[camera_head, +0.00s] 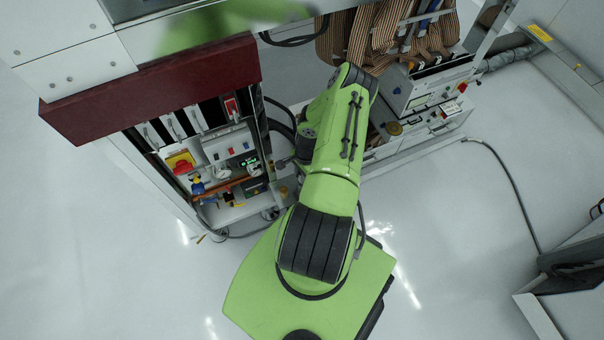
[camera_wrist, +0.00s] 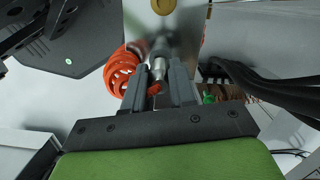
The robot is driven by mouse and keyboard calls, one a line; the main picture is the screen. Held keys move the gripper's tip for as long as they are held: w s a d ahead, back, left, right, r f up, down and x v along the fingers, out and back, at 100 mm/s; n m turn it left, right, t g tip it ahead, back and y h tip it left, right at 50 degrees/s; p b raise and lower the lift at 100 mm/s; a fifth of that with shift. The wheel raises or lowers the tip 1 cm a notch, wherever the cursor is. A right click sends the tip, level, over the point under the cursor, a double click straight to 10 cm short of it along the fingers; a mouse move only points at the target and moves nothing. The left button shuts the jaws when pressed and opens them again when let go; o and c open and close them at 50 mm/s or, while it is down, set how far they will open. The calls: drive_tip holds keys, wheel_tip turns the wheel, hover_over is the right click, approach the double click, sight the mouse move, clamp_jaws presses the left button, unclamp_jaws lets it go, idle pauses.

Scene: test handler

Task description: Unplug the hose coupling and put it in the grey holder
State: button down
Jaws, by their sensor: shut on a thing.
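In the wrist view, my gripper (camera_wrist: 160,75) has its two dark fingers on either side of the metal hose coupling (camera_wrist: 158,66) and is shut on it. The coupling points away toward a light metal panel (camera_wrist: 140,22); I cannot tell if it is seated there or apart. An orange end shows between the fingers on the near side. An orange coiled hose (camera_wrist: 120,74) hangs just left of the fingers. In the head view my green arm hides the gripper and the coupling. I cannot make out the grey holder for certain in either view.
An open cabinet (camera_head: 225,150) with switches and a red knob stands left of my arm. A rack with brown striped cable bundles (camera_head: 372,35) stands behind it. Black cables (camera_wrist: 265,85) run close right of the fingers. Light floor (camera_head: 440,220) is free at the right.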

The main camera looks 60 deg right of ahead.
drive_tip(key=shift+f+b, duration=0.65)
drive_tip(key=shift+f, duration=0.25)
drive_tip(key=c, duration=0.8)
unclamp_jaws()
drive_tip(key=shift+c, duration=0.2)
wheel_tip(320, 180, up, 16)
drive_tip(key=d+p, duration=0.1)
drive_tip(key=p, duration=0.3)
drive_tip(key=shift+s+d+f, duration=0.2)
drive_tip(key=shift+s+d, duration=0.1)
drive_tip(key=shift+d, duration=0.1)
drive_tip(key=shift+s, duration=0.1)
